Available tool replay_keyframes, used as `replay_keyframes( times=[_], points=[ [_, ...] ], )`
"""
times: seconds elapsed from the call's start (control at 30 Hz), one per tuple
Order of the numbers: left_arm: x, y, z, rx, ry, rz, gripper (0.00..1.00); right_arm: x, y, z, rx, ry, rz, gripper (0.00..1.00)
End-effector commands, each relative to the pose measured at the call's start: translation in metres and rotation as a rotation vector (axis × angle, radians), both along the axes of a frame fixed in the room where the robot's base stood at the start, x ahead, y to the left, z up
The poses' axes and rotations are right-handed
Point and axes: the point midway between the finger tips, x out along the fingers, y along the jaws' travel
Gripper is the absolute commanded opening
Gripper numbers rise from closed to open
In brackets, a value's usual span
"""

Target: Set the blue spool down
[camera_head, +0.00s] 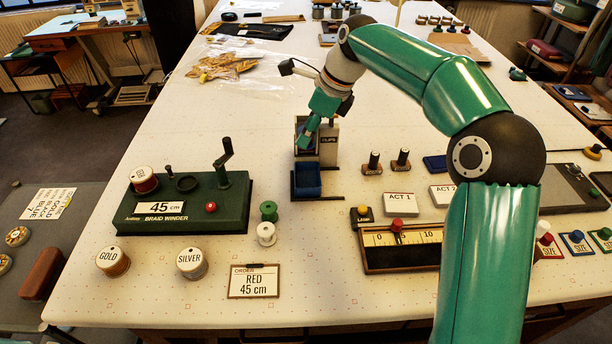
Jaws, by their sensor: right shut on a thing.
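My right gripper (304,138) reaches down at the clips dispenser (328,143), near the middle of the table. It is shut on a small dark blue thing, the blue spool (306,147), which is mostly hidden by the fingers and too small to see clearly. I cannot tell whether the spool touches the dispenser. An open blue tray (307,190) stands just in front, below the gripper in the picture. My left gripper is not in view.
Gold (113,262) and silver (192,263) spools, small green (269,211) and white (266,234) spools and an order card (254,282) are in front. Two dark-handled stamps (373,163) stand right of the tray.

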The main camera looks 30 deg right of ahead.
Motion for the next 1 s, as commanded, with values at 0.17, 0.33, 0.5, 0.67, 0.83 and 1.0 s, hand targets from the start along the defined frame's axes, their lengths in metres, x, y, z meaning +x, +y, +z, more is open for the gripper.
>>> replay_keyframes(
  times=[0.17, 0.33, 0.5, 0.67, 0.83, 1.0],
  points=[
    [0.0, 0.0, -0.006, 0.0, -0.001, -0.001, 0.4, -0.003, -0.003, -0.047, 0.001, 0.005, -0.005, 0.15],
    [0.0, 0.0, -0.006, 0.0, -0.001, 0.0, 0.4, -0.002, -0.003, -0.071, 0.001, 0.002, -0.005, 0.15],
    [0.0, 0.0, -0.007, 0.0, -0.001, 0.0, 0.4, -0.002, -0.003, -0.082, 0.001, 0.002, -0.006, 0.15],
    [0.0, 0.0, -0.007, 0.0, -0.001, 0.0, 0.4, -0.003, -0.004, -0.105, 0.002, 0.005, -0.006, 0.15],
    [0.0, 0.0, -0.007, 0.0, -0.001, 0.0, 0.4, -0.003, -0.004, -0.119, 0.001, 0.002, -0.006, 0.15],
    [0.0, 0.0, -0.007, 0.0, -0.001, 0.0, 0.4, -0.003, -0.004, -0.119, 0.001, 0.001, -0.006, 0.15]
  ],
)
